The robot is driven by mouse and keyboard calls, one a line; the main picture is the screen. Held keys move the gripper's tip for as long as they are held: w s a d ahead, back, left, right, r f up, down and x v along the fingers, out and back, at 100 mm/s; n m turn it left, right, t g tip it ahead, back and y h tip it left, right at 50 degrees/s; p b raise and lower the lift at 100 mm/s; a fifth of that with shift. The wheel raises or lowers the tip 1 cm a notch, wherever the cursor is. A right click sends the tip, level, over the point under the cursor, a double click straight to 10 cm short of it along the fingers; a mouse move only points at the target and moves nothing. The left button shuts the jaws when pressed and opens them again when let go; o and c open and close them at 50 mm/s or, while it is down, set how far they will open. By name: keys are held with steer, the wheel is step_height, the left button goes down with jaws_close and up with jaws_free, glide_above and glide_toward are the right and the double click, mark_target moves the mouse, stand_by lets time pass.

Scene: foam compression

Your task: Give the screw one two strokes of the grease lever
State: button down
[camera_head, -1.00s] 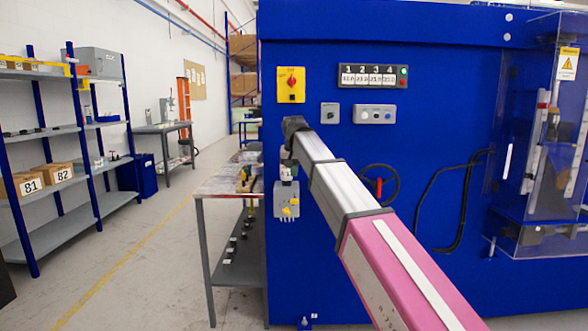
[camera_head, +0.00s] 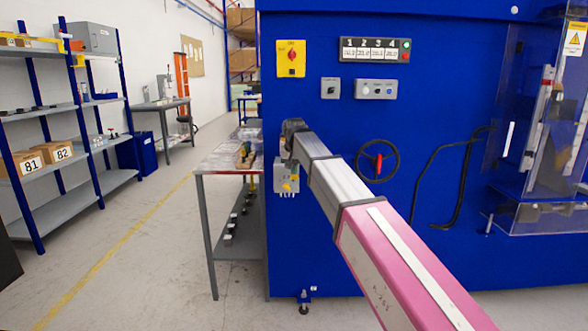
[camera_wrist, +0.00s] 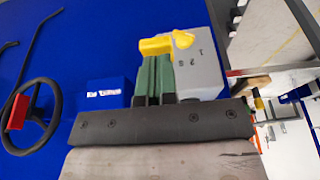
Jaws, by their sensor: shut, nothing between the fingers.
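The grease unit is a grey box (camera_head: 286,177) on the left edge of the blue machine front, with small yellow levers. In the wrist view the grey box (camera_wrist: 203,66) shows small numbers on its face. One yellow lever (camera_wrist: 183,39) lies on the face, and another yellow lever (camera_wrist: 154,45) stands just beyond my fingertips. My gripper (camera_wrist: 153,60) has green fingers close together with nothing between them. The tips are at or very near that second lever; I cannot tell whether they touch. In the head view my wrist is above the box and partly hides it.
A black handwheel with a red part (camera_head: 378,162) is right of my arm. A grey-topped table (camera_head: 222,165) stands close left of the box. Shelving (camera_head: 70,200) is at the far left, with clear floor between.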

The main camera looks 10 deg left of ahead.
mark_target(294, 178)
steer(key=shift+s+d+f+t, duration=0.1)
steer(key=shift+s+f+t, duration=0.2)
steer(key=shift+f+t, duration=0.15)
step_height(294, 178, down, 3)
steer(key=t, duration=0.3)
steer(key=shift+s+y, duration=0.1)
steer(key=shift+y, duration=0.3)
steer(key=shift+f, duration=0.15)
steer(key=shift+r, duration=0.85)
